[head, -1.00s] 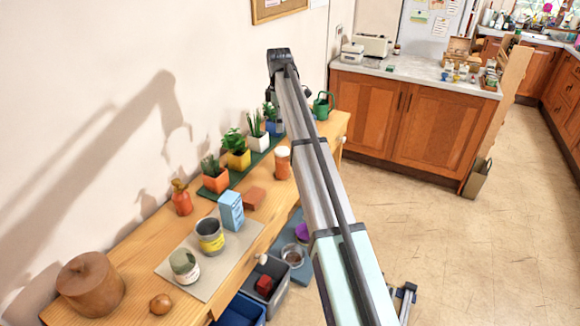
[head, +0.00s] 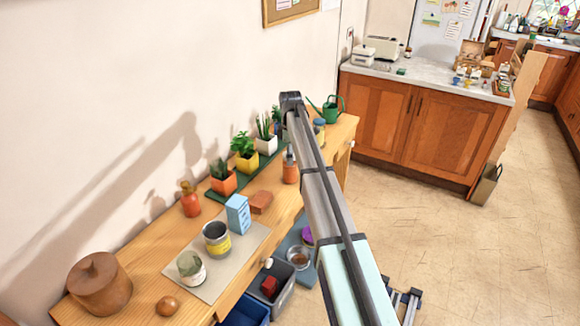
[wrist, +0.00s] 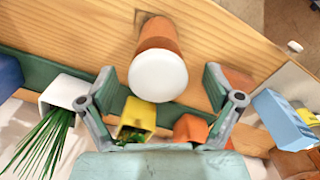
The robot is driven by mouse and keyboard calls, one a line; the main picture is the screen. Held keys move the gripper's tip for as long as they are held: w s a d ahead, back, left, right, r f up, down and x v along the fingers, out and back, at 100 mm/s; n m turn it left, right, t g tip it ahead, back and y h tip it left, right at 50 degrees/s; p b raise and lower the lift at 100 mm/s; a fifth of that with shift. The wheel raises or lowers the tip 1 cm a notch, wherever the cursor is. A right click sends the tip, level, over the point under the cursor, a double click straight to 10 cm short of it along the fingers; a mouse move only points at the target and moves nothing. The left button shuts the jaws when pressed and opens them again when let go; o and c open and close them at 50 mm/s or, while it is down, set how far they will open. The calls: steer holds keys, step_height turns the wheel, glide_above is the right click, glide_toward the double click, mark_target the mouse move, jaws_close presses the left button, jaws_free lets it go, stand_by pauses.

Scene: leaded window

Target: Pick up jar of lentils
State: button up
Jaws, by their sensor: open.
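The jar of lentils is an orange-brown jar (wrist: 161,38) with a round white lid, standing on the wooden bench. In the wrist view it sits between and just beyond my open fingers, lid towards me. In the head view the jar (head: 290,172) stands right of the row of potted plants, its top partly covered by the end of my arm. My gripper (wrist: 160,84) is open and empty, above the jar with one finger to each side. I cannot tell any contact.
Potted plants (head: 244,147) stand on a green strip close beside the jar. A brick (head: 260,202), a blue carton (head: 237,214) and a grey-yellow can (head: 216,238) are nearer. A green watering can (head: 331,108) stands behind. Bins (head: 268,287) are below the bench's front edge.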

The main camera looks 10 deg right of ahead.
steer(key=shift+w+f+p, duration=0.1)
steer(key=shift+f+p, duration=1.2)
steer(key=shift+f, duration=1.4)
steer(key=c, duration=1.5)
